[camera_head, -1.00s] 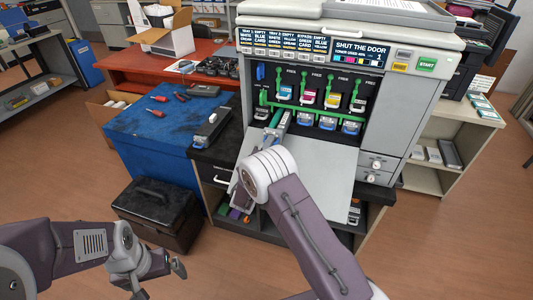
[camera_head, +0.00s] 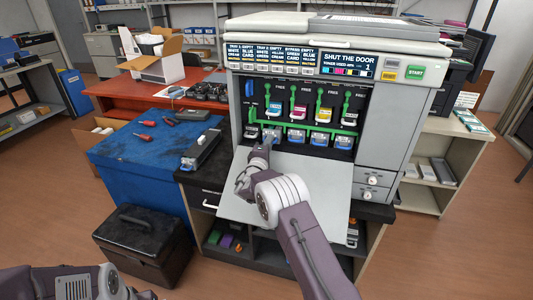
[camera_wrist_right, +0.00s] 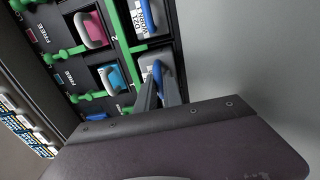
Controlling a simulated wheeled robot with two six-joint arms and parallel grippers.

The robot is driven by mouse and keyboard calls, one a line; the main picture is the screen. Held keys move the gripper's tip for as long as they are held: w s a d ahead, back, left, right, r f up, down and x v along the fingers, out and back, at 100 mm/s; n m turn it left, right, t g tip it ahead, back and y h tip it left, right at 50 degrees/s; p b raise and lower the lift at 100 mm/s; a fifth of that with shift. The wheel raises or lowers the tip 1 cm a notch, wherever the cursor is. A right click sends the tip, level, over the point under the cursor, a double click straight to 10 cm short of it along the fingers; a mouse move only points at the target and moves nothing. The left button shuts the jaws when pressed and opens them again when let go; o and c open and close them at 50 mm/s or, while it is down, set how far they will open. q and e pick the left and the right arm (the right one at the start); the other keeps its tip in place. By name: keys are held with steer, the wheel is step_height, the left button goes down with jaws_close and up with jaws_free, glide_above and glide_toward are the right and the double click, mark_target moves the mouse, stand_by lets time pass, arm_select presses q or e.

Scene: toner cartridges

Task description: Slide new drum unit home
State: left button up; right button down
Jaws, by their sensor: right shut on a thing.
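The printer (camera_head: 390,130) stands with its front door (camera_head: 320,180) folded down. Inside, coloured toner cartridges with green levers sit above a row of drum units. My right gripper (camera_head: 262,147) is at the drum slot under the cyan cartridge (camera_head: 271,113). In the right wrist view its fingers (camera_wrist_right: 164,92) are shut on the blue handle of the drum unit (camera_wrist_right: 155,60). The drum's body is inside the slot and its front looks about level with the neighbouring drum marked WORN (camera_wrist_right: 148,18). I cannot tell whether it is fully seated. My left gripper is out of view.
A long dark unit (camera_head: 203,150) lies on the black counter left of the printer. A blue cabinet (camera_head: 150,155) carries red-handled tools. A black toolbox (camera_head: 140,235) stands on the floor. The lowered door lies under my right arm.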

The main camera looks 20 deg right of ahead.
steer(key=shift+x, duration=0.85)
steer(key=c, duration=1.4)
jaws_free()
steer(key=shift+o, duration=0.3)
steer(key=shift+f, duration=0.1)
steer(key=o, duration=0.3)
steer(key=shift+o, duration=0.2)
steer(key=shift+s, duration=0.1)
steer(key=shift+f+b, duration=0.15)
steer(key=shift+b, duration=0.15)
